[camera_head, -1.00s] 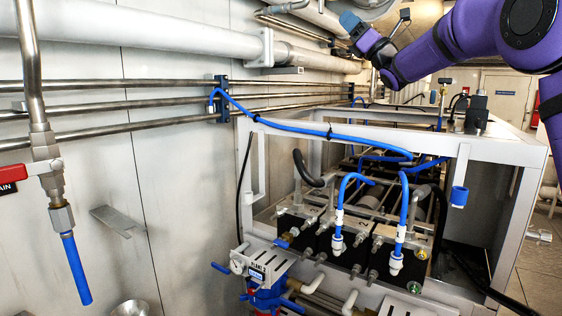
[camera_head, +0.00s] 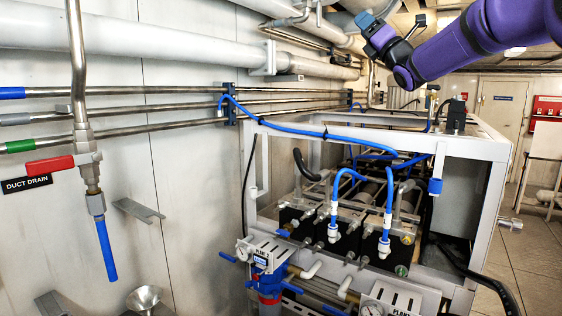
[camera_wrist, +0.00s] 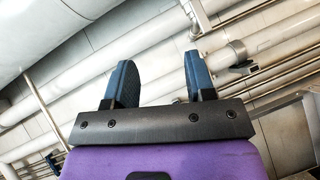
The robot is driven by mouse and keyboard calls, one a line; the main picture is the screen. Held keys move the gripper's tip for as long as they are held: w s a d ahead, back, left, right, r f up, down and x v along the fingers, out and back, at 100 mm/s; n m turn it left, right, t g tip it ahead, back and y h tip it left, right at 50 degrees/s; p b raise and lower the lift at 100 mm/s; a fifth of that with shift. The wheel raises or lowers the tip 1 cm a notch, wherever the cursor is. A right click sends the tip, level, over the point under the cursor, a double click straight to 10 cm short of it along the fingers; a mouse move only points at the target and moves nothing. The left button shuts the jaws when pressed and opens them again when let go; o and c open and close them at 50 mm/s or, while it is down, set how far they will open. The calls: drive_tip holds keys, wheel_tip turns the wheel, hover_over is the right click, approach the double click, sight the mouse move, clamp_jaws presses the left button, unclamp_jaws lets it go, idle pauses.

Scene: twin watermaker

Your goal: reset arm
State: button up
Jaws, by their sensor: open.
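My purple arm reaches in from the upper right of the head view. My gripper (camera_head: 366,22) is raised near the overhead pipes, above and behind the watermaker frame. In the wrist view, my gripper (camera_wrist: 160,84) shows two blue-grey fingers standing well apart with nothing between them. Pipes and the panelled wall lie beyond the fingers. In the head view the gap between the fingers is too small to make out.
A white-framed watermaker unit (camera_head: 460,146) with blue hoses stands at centre right. A red-handled valve (camera_head: 50,166) and blue-ended drain pipe (camera_head: 106,248) are at the left, above a metal funnel (camera_head: 144,298). Wall pipes (camera_head: 130,48) run behind. Floor (camera_head: 530,262) is clear at right.

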drive_tip(key=s+d+f+m+g+h, duration=0.1)
drive_tip(key=s+d+f+m+h, duration=0.55)
drive_tip(key=m, duration=0.55)
drive_tip(key=s+d+f+m+g+h, duration=0.1)
drive_tip(key=s+d+f+m+h, duration=0.25)
drive_tip(key=s+m+h, duration=0.7)
drive_tip(key=s+a+f+m+g, duration=0.1)
drive_tip(key=s+f+m+g, duration=0.5)
drive_tip(key=s+f, duration=0.7)
drive_tip(key=s+f+m+g, duration=0.7)
drive_tip(key=s+f+m, duration=0.3)
drive_tip(key=s, duration=0.6)
wheel_tip(320, 180, down, 3)
drive_tip(key=shift+s+a+r+y, duration=0.15)
drive_tip(key=shift+s+a+y, duration=0.1)
drive_tip(key=shift+a+y, duration=0.1)
